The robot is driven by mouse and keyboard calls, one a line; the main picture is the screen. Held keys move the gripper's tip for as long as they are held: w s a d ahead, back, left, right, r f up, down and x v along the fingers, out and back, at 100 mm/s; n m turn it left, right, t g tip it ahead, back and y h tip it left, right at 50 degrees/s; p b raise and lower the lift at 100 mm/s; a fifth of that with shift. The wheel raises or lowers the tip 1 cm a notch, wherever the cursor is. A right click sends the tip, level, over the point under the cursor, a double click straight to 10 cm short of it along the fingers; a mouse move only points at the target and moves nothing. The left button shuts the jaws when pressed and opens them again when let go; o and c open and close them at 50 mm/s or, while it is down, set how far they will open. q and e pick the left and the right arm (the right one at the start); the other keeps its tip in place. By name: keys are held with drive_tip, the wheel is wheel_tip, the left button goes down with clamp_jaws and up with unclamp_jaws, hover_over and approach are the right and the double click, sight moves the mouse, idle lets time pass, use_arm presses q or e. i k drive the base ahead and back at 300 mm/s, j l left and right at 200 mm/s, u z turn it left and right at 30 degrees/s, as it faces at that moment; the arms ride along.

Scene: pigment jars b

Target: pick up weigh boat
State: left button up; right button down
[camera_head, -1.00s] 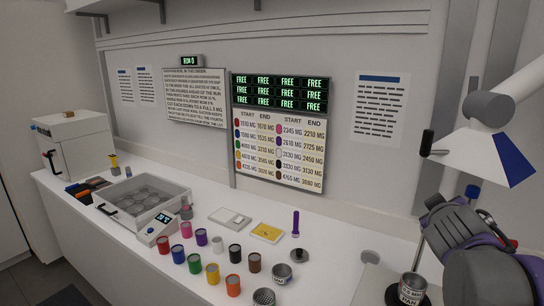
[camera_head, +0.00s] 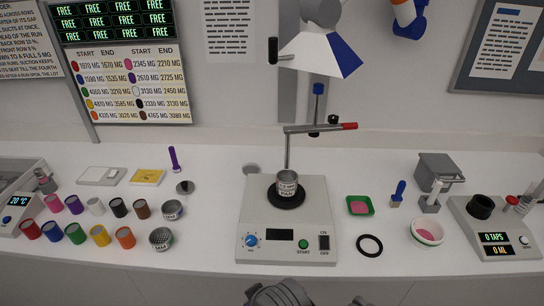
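A small green square dish (camera_head: 360,205) with pink material in it lies on the white bench, right of the grey mixer-like device; it looks like the weigh boat. A round white bowl (camera_head: 427,232), also with pink in it, stands further right near the front edge. A dark grey part, likely of my own arm, shows at the bottom middle edge. No fingers of either gripper can be seen, so neither gripper is seen at the dish.
A device (camera_head: 284,240) with a metal pan (camera_head: 287,184) stands left of the dish. A black ring (camera_head: 370,246) lies in front of it. A blue-handled tool (camera_head: 398,194) and a tap-counter device (camera_head: 489,246) are to the right. Several colored jars stand at left.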

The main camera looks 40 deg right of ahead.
sight(359, 205)
drive_tip(key=z, duration=2.1)
